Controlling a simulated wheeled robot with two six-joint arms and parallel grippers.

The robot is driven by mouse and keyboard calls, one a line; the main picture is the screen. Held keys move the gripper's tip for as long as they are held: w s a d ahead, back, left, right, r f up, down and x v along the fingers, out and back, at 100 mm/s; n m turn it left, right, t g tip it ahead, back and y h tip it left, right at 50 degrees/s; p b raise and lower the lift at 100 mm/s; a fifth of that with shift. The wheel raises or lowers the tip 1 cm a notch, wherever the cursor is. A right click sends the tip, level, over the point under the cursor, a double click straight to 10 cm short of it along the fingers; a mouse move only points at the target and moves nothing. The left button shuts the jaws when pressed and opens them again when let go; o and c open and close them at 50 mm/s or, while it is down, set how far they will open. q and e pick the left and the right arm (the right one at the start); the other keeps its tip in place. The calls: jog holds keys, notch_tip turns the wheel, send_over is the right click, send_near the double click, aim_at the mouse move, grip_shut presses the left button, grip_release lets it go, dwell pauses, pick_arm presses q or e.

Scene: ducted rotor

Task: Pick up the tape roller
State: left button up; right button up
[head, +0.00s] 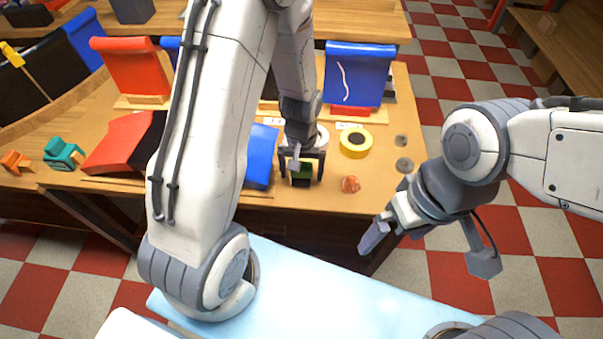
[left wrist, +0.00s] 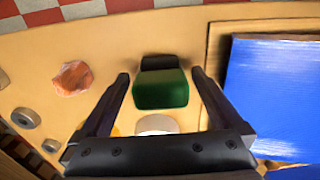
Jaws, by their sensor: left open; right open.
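A small green and black object (head: 301,180), which may be the tape roller, stands near the table's front edge. In the left wrist view the green and black object (left wrist: 160,92) sits between the two fingers of my open left gripper (left wrist: 161,78), with gaps on both sides. In the head view my left gripper (head: 301,170) is above it and partly hides it. A yellow ring like a tape roll (head: 355,142) lies behind and to the right. My right gripper (head: 430,250) is open and empty, off the table's front right corner.
An orange-red lump (head: 350,184) and small grey discs (head: 403,165) lie on the table (head: 385,195) to the right. A blue panel (head: 260,157) is close on the left. A white round thing (left wrist: 155,124) lies near the left gripper.

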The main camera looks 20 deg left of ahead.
pick_arm(q)
jog(key=shift+f, duration=0.35)
jog(key=c, duration=1.5)
jog(key=shift+r, duration=0.1)
notch_tip(320, 180, up, 4)
jog(key=shift+r, duration=0.1)
jog(key=s+d+r, duration=0.1)
jog(key=d+r, duration=0.1)
jog(key=d, duration=0.1)
jog(key=s+d+r, duration=0.2)
jog(key=d, duration=0.2)
jog(key=s+d+r, duration=0.1)
jog(key=d+r, duration=0.1)
jog(key=d, duration=0.1)
jog(key=shift+s+d+r, duration=0.15)
jog(key=shift+d+r, duration=0.2)
jog(key=shift+d, duration=0.05)
